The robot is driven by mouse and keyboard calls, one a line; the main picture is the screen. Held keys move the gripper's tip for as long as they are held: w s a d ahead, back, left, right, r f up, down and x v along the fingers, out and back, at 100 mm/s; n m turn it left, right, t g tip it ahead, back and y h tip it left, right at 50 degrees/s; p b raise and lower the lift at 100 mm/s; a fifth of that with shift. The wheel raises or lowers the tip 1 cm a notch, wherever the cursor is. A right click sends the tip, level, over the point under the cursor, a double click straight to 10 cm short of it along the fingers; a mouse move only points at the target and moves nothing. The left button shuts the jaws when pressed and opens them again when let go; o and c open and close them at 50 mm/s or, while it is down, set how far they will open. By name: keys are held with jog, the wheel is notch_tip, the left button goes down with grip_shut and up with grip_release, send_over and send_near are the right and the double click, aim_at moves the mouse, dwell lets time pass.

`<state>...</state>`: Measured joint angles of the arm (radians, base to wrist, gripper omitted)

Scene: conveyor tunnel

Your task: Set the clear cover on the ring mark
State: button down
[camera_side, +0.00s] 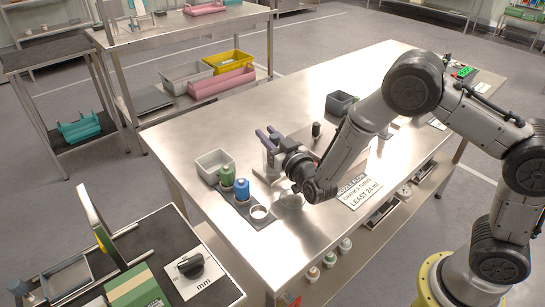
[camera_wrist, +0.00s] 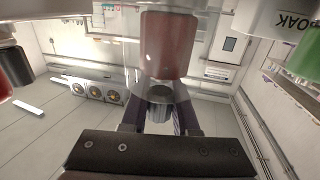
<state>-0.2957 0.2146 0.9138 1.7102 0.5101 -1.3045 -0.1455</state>
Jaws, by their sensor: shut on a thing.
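My gripper (camera_side: 268,134) is over the near left part of the steel table, with its purple fingers out to the left. In the wrist view the two fingers (camera_wrist: 159,112) are shut on the narrow knob-like end of a clear, see-through piece, which looks like the clear cover (camera_wrist: 160,78). A red-brown shape (camera_wrist: 168,45) shows within or behind it; I cannot tell which. In the side view the cover is too faint to outline. A white ring shape (camera_side: 260,213) lies on a dark mat; I cannot tell if it is the ring mark or a small dish.
A green bottle (camera_side: 227,176) and a blue bottle (camera_side: 242,190) stand on the mat, close to my gripper. A grey bin (camera_side: 214,165) is behind them. A printed card (camera_side: 360,189) lies to the right. The far left table top is clear.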

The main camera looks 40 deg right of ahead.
jog(key=shift+r, duration=0.1)
dwell(0.3)
jog(key=shift+r, duration=1.45)
notch_tip(320, 180, up, 6)
dwell(0.4)
